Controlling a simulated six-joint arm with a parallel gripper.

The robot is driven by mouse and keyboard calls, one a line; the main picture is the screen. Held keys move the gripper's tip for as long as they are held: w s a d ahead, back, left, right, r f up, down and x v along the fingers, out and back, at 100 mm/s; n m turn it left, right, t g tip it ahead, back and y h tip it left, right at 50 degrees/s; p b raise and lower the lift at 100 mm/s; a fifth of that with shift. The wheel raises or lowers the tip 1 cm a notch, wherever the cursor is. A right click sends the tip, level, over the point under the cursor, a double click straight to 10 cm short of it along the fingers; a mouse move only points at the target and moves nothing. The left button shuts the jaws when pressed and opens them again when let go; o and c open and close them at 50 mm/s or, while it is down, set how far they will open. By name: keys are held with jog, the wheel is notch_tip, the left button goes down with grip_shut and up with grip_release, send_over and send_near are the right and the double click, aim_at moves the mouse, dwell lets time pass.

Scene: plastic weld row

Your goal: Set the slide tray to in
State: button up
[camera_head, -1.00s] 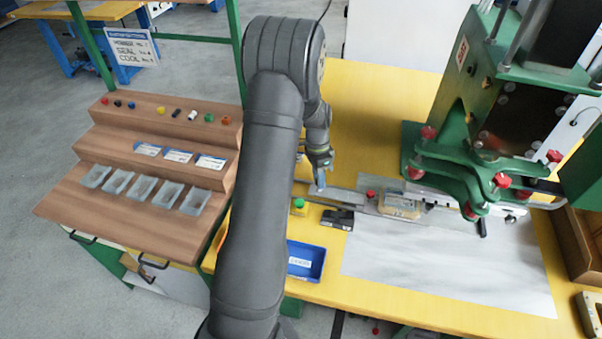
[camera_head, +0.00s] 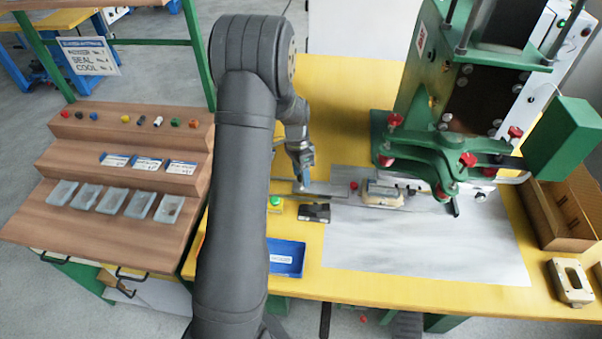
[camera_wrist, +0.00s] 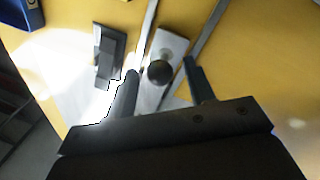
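The slide tray (camera_head: 335,190) is a long grey metal slide on the yellow bench, left of the green press. A pale beige part (camera_head: 382,194) sits on it towards the press, with a small red knob (camera_head: 353,186) beside it. My gripper (camera_head: 303,184) is low over the slide's left end. In the wrist view a dark round knob (camera_wrist: 159,72) stands on a light metal plate (camera_wrist: 171,46) between two rails. My gripper's two fingers (camera_wrist: 160,67) are apart, one on each side of the knob, with gaps visible. The wrist view is partly washed out by glare.
The green press (camera_head: 440,150) with red knobs stands over the slide's right end. A black block (camera_head: 314,212), a green button (camera_head: 275,203) and a blue bin (camera_head: 286,257) are near my gripper. A wooden stepped rack (camera_head: 120,170) stands left. A grey sheet (camera_head: 430,245) covers the bench front.

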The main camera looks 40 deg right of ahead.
jog(key=w+r, duration=0.3)
jog(key=r, duration=1.4)
jog(key=shift+w+d, duration=0.15)
jog(key=shift+d, duration=0.2)
jog(key=s+f+m, duration=0.1)
jog(key=f, duration=0.4)
jog(key=s+f+m, duration=0.1)
jog(key=f+m, duration=0.1)
jog(key=f, duration=0.4)
jog(key=s+f+m, duration=0.1)
jog(key=f, duration=0.5)
jog(key=shift+s+a+m+y, duration=0.2)
jog(key=shift+a+m+y, duration=0.1)
jog(key=shift+y, duration=0.1)
